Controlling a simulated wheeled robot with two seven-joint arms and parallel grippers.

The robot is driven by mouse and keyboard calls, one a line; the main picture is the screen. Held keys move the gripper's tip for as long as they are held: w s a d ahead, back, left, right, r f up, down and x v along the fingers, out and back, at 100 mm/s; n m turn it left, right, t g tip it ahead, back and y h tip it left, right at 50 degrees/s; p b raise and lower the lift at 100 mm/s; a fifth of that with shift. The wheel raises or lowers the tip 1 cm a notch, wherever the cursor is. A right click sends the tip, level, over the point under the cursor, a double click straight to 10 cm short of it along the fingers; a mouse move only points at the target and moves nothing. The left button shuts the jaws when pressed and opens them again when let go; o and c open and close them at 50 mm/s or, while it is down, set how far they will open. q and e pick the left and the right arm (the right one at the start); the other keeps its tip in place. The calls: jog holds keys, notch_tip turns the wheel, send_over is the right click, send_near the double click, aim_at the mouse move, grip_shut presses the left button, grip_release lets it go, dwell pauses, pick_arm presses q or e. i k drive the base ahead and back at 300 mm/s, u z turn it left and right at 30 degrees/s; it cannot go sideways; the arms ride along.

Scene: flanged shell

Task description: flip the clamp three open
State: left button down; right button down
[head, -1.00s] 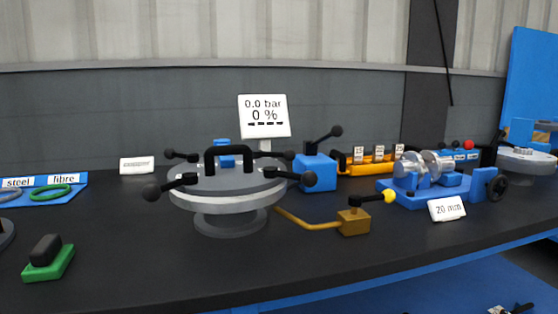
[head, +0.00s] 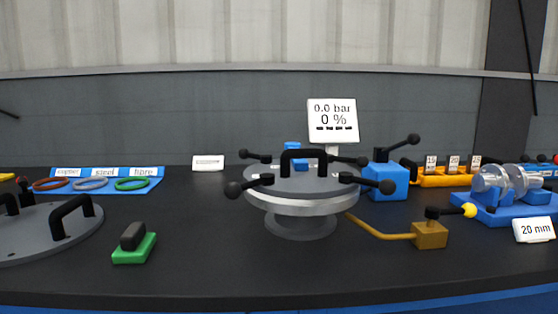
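The flanged shell (head: 300,222) stands on the dark bench in the middle of the head view. Its grey round lid has a black handle (head: 303,156) on top. Several clamp levers with black ball knobs stick outward around the rim: front left (head: 234,189), front right (head: 386,187), back left (head: 246,154) and back right (head: 361,162). I cannot tell which one is clamp three, as no number shows on them. Neither of my grippers is in view.
A display (head: 332,121) behind the shell reads 0.0 bar, 0 %. A brass valve (head: 430,235) and blue lever block (head: 386,182) stand right. A green block (head: 134,248), a grey plate with handles (head: 40,230) and a ring tray (head: 148,171) lie left.

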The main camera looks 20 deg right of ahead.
aim_at(362, 162)
jog(key=u, duration=0.1)
jog(key=k, duration=1.05)
jog(key=z, duration=0.35)
